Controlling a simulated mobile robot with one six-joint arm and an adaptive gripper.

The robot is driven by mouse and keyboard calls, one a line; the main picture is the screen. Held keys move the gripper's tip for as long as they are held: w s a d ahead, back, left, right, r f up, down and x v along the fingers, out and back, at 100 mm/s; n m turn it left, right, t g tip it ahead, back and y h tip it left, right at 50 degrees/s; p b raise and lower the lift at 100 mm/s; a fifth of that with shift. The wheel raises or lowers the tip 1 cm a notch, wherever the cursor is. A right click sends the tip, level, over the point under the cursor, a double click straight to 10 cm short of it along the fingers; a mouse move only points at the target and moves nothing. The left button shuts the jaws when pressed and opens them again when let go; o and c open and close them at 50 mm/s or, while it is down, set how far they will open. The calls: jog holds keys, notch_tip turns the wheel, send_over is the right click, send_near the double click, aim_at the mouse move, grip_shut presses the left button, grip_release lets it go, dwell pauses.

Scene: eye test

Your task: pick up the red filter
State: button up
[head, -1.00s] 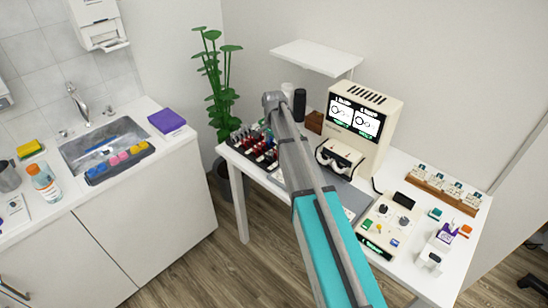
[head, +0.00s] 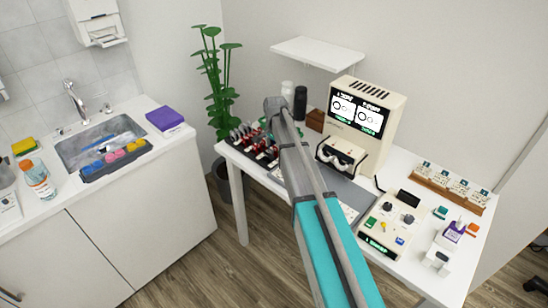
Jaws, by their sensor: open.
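I cannot single out the red filter for certain. Red pieces show among dark ones in a rack of lenses (head: 255,146) at the left end of the white table, partly hidden by my arm. A small orange-red piece (head: 473,230) lies at the table's right side, near a small teal piece (head: 440,212). My grey and teal arm reaches up across the middle of the head view, over the table. My gripper cannot be made out in this view.
A cream eye-test machine (head: 367,119) stands at the table's back, with a control panel (head: 391,224) in front. A wooden card rack (head: 448,191), white shelf (head: 317,53) and plant (head: 217,85) are around it. A sink counter (head: 140,220) stands left, with open floor between.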

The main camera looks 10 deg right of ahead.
jog(key=shift+f, duration=0.55)
jog(key=shift+c, duration=0.2)
jog(key=c, duration=0.8)
